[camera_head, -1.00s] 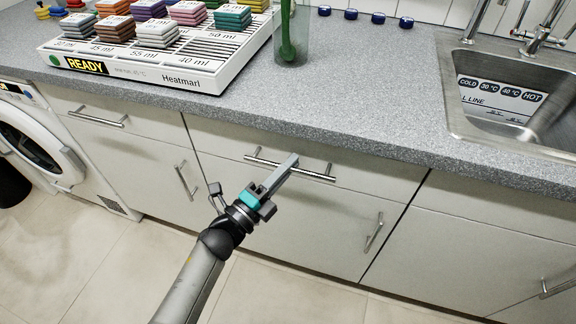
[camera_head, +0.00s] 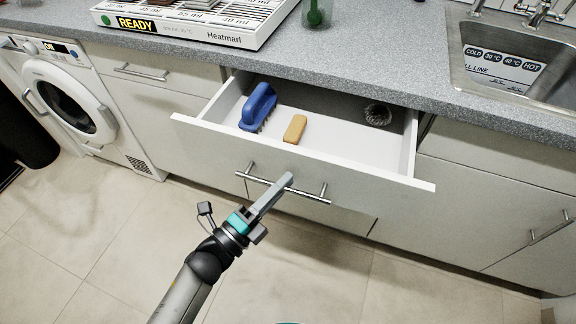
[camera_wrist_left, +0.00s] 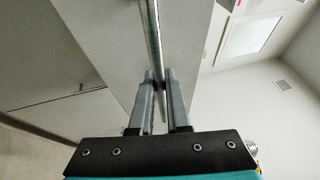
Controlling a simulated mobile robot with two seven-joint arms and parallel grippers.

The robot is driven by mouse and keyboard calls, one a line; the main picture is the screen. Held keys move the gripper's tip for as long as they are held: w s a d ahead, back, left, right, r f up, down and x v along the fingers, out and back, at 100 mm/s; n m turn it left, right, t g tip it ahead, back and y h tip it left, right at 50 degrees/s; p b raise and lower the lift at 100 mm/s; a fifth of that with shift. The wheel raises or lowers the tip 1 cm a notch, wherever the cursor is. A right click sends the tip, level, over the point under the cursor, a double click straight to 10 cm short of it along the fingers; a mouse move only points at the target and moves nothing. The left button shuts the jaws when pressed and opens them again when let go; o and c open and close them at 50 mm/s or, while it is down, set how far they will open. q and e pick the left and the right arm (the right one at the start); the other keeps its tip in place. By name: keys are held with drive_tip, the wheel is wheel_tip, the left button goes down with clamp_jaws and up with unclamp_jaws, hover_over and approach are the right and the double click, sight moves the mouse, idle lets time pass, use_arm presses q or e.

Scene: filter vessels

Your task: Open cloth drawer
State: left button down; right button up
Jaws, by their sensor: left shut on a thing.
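The drawer (camera_head: 300,170) under the counter stands well out of the cabinet in the head view. A blue brush (camera_head: 258,106), a tan sponge or block (camera_head: 295,129) and a round metal scourer (camera_head: 377,114) lie inside; no cloth shows in it. My left gripper (camera_head: 288,180) is shut on the drawer's bar handle (camera_head: 312,195), near the handle's middle. In the left wrist view the two fingers of my left gripper (camera_wrist_left: 162,82) close around the handle bar (camera_wrist_left: 152,35). My right gripper is not in view.
A sink (camera_head: 510,60) is at right, a washing machine (camera_head: 68,95) at left. The tiled floor in front is clear.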

use_arm(q)
drive_tip(key=s+a+p, duration=0.1)
drive_tip(key=s+a, duration=0.1)
drive_tip(key=s, duration=0.5)
drive_tip(key=s+a+p, duration=0.1)
drive_tip(key=s+a, duration=0.1)
drive_tip(key=s, duration=0.5)
drive_tip(key=shift+s+a, duration=0.25)
drive_tip(key=shift+a, duration=0.15)
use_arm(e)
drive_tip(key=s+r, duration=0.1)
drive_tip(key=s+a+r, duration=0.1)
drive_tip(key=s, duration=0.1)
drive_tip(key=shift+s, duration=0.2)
use_arm(q)
drive_tip(key=c, duration=1.2)
unclamp_jaws()
drive_tip(key=shift+c, duration=0.2)
drive_tip(key=shift+o, duration=0.4)
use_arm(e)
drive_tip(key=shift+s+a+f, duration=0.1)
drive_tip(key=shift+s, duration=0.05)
use_arm(q)
drive_tip(key=v, duration=1.5)
drive_tip(key=shift+s, duration=0.15)
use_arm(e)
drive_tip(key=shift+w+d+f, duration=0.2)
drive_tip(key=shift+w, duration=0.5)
